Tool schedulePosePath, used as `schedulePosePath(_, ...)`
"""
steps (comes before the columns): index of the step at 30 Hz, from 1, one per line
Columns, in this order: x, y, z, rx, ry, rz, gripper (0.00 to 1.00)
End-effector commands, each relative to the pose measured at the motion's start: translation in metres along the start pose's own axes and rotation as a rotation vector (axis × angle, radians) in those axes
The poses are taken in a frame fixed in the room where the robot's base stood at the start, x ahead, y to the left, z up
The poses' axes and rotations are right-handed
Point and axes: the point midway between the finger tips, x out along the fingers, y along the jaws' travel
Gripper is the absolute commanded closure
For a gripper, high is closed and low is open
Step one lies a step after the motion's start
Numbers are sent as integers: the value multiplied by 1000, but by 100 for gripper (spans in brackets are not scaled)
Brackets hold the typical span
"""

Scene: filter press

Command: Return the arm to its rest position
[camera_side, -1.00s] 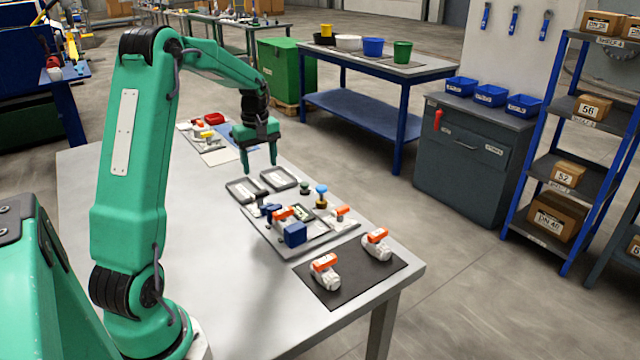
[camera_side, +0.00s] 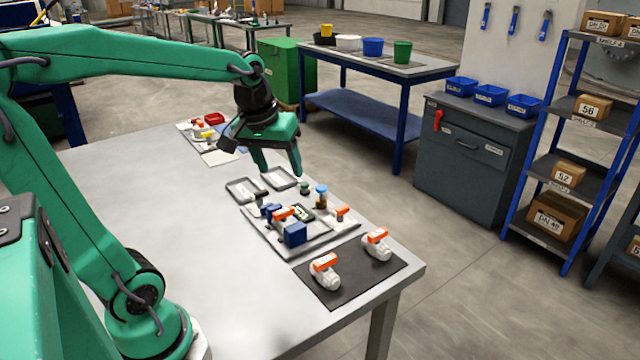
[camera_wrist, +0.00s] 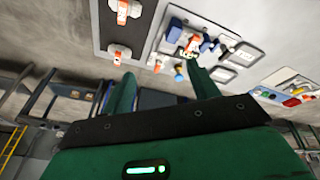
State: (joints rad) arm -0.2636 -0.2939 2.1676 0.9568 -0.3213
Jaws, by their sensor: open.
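My gripper (camera_side: 281,171) hangs over the far part of the grey table (camera_side: 150,190) in the side view, above and behind the two small grey trays. Its two green fingers are spread apart with nothing between them. The gripper also shows in the wrist view (camera_wrist: 160,88), where its fingers are apart and empty.
Two orange-handled valves (camera_side: 325,271) (camera_side: 377,244) stand on a dark mat (camera_side: 345,292). The table's near left part is clear.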

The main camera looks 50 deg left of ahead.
Motion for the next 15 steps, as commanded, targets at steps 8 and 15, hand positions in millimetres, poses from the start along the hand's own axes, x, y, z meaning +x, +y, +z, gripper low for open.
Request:
schedulePosePath(8,-19,17,58,267,75,65,40)
schedulePosePath(15,-24,22,99,466,133,111,40)
